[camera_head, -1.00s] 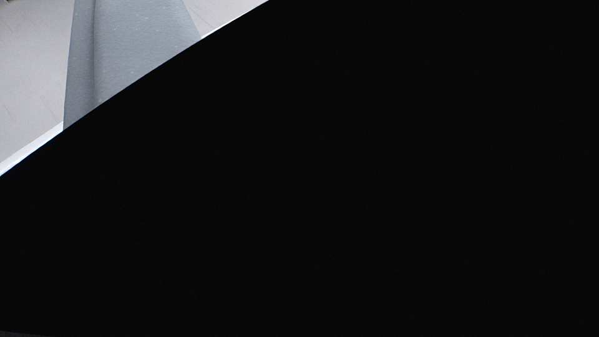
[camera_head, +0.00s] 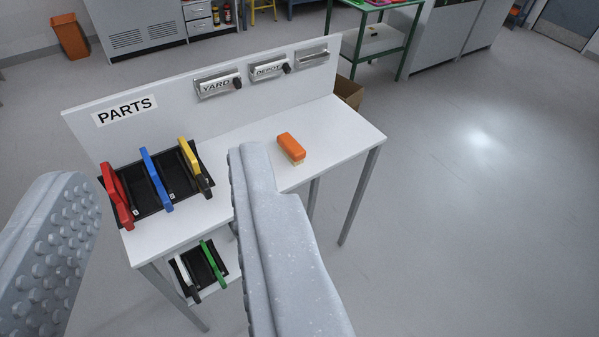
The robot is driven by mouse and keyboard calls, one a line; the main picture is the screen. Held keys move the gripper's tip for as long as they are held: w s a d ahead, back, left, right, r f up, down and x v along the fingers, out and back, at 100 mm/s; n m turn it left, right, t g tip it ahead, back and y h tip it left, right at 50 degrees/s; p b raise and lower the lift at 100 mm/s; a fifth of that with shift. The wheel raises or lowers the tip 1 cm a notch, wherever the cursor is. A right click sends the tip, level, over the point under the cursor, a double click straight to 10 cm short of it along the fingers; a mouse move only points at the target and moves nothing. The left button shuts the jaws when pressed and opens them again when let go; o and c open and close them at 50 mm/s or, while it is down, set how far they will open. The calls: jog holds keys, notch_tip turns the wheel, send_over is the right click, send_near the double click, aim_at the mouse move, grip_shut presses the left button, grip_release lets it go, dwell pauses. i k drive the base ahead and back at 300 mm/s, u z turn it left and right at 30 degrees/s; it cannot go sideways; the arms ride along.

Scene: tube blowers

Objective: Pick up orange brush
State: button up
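The orange brush (camera_head: 291,148) lies on the white parts table (camera_head: 335,130), right of the table's middle, with pale bristles at its lower edge. My gripper (camera_head: 155,190) shows as two grey fingers, the left one studded, set wide apart. It is open, with nothing held between the fingers. The right finger's tip appears just left of the brush in the picture, and the gripper looks to be well above and in front of the table. The brush is fully in view.
A black rack (camera_head: 150,188) with red, blue and yellow-handled items stands on the table's left. A lower rack (camera_head: 203,268) holds white and green items. The table's back panel (camera_head: 140,85) carries labels. A cardboard box (camera_head: 348,92) stands behind; floor at right is clear.

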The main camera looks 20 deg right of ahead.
aim_at(291, 149)
jog(key=z, duration=0.1)
jog(key=k, duration=0.1)
jog(key=z, duration=0.25)
jog(key=i, duration=1)
jog(key=z, duration=0.05)
jog(key=k, duration=0.45)
jog(key=u, duration=0.4)
jog(key=i, duration=1.1)
